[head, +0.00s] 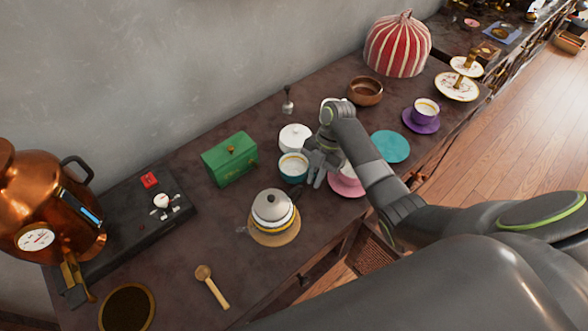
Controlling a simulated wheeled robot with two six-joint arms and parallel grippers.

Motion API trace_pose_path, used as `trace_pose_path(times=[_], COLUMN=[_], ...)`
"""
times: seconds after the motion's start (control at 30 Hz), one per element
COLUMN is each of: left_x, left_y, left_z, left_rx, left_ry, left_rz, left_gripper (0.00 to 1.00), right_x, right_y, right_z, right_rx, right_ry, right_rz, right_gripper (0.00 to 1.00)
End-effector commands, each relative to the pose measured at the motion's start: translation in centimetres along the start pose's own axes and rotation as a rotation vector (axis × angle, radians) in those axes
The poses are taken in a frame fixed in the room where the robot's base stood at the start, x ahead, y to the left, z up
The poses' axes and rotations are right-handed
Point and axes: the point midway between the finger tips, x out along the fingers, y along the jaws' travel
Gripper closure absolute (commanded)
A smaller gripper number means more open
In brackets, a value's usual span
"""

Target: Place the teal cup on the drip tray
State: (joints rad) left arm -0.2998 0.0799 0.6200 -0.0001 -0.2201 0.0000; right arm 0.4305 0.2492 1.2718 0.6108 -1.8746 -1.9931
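The teal cup (293,170) is upright in the middle of the dark counter, with a pale inside. My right gripper (314,174) is low at the cup's right side, its grey fingers very close to it. I cannot tell whether they grip the cup or its handle. A round dark tray with a brass rim (127,288), apparently the drip tray, lies at the lower left near the copper urn's tap (75,275). Nothing stands on it. My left gripper is not in view.
A teapot (273,208), a green box (230,160) and a white lidded pot (295,137) surround the cup. A pink saucer (346,188) is partly behind my arm; a bare teal saucer (391,147) lies beyond. A wooden spoon (213,289) lies near the tray.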

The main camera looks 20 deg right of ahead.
Motion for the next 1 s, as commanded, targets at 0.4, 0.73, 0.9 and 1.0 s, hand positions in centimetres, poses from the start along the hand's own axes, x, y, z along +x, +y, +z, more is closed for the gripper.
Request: trace_pose_path(times=[0.4,0.73,0.9,1.0], left_x=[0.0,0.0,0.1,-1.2], left_y=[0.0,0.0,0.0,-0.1], left_z=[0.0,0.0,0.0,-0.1], left_rx=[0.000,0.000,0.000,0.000], left_ry=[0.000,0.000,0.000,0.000], left_rz=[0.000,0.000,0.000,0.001], left_gripper=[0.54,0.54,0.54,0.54], right_x=[-0.1,-0.9,-3.8,-6.1], right_y=[0.0,0.1,0.2,0.0], right_z=[0.0,-0.3,-1.4,-2.5], right_rx=[-0.001,-0.001,-0.004,0.000], right_ry=[0.000,-0.001,-0.005,-0.001], right_rz=[0.000,0.001,0.006,0.000], right_gripper=[1.00,1.00,1.00,1.00])
